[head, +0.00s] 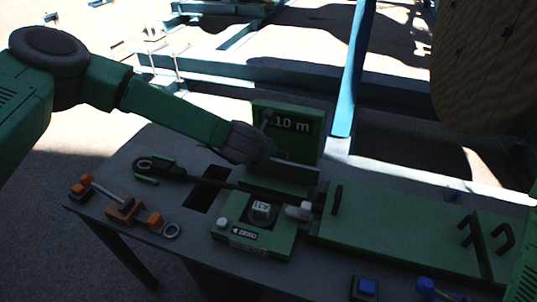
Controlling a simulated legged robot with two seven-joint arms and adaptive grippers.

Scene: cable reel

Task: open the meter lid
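The meter (255,225) is a green box on the table, with a dark counter block (262,211) on top and a "ZERO" label on its front. Behind it a green panel marked "10 m" (293,124) stands upright; whether this is the meter lid, I cannot tell for certain. My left arm comes in from the left. Its gripper (262,134) is at the panel's left side, overlapping it in the view; contact is unclear. Its fingers are small and dark, so their opening does not show. My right gripper is not in view.
A dark cable (215,183) runs towards the meter past a rectangular table opening (205,197). A long green plate (390,225) with black handles fills the right. A large reel (485,60) hangs at upper right.

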